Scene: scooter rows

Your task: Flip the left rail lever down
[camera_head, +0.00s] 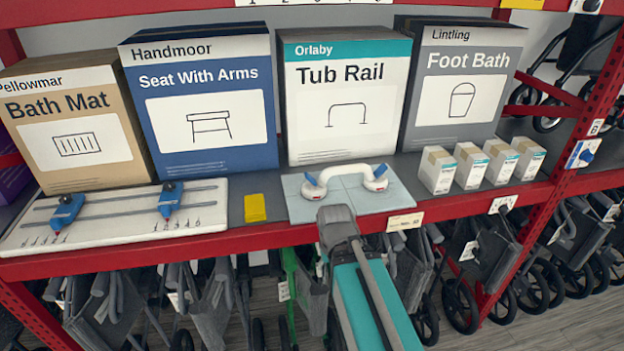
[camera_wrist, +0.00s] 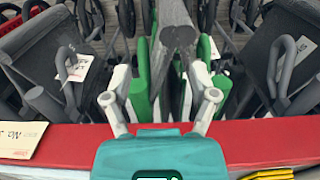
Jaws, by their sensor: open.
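The tub rail (camera_head: 345,172) is a white curved handle on a pale tiled board (camera_head: 349,205) on the shelf. It has a round cup with red marking at each end. The left rail lever (camera_head: 311,181) is a small blue tab at the left cup, apparently raised and tilted left. A similar right lever (camera_head: 380,171) sits at the right cup. My gripper (camera_wrist: 160,78) is open and empty in the wrist view, with its two pale fingers apart near the red shelf edge. In the head view my arm hides the gripper. The rail is not in the wrist view.
A yellow block (camera_head: 255,208) and a white slider board (camera_head: 110,216) lie left of the tiled board. Small boxes (camera_head: 470,165) stand to the right. Large boxes, including the Tub Rail box (camera_head: 345,100), stand behind. Folded walkers hang below the red shelf edge (camera_head: 130,253).

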